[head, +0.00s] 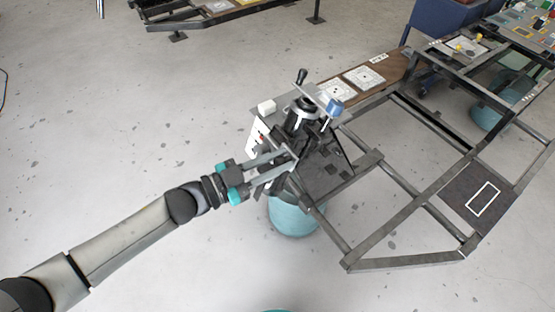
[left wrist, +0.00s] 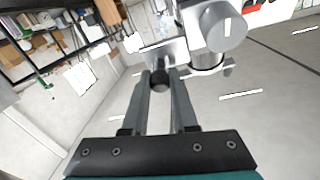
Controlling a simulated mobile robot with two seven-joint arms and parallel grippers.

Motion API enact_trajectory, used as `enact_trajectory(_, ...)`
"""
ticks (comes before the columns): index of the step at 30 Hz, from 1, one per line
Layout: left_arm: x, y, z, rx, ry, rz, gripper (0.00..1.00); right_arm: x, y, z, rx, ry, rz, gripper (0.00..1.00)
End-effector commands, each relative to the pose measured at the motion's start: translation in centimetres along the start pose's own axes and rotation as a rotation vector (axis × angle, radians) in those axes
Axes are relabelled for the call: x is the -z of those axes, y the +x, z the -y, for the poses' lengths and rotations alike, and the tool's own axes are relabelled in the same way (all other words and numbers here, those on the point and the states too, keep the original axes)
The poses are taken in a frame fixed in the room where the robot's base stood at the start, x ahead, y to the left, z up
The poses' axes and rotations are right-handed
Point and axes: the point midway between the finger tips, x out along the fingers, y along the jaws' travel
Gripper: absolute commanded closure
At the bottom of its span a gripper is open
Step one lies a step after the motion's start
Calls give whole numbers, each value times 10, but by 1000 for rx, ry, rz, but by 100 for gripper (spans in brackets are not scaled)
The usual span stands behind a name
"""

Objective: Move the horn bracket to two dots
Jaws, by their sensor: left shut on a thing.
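My left gripper (head: 291,158) reaches in from the left to the near side of a metal clamp-like device (head: 303,118) at the frame's left corner. In the left wrist view its fingers (left wrist: 160,82) close on a small dark round piece (left wrist: 160,76). That piece sits below a grey metal body with a round cylinder (left wrist: 222,25). I cannot tell whether this is the horn bracket. White marked plates (head: 364,76) lie on the brown board behind; I cannot make out two dots on them. My right gripper is not in view.
A dark steel frame (head: 405,262) with open gaps extends right. A dark plate with a white rectangle outline (head: 484,199) lies on it. A teal drum (head: 292,217) stands under the left corner. A white block (head: 267,107) sits beside the device.

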Motion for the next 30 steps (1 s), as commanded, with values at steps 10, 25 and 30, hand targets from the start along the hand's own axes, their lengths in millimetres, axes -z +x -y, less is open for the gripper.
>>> enact_trajectory(10, -27, -11, -7, 1, -1, 4, 100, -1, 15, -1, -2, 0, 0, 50)
enact_trajectory(25, -26, -12, -7, 1, 0, 0, 52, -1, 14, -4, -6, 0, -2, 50)
enact_trajectory(30, -26, -12, -8, 0, 0, 0, 44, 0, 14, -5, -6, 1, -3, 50)
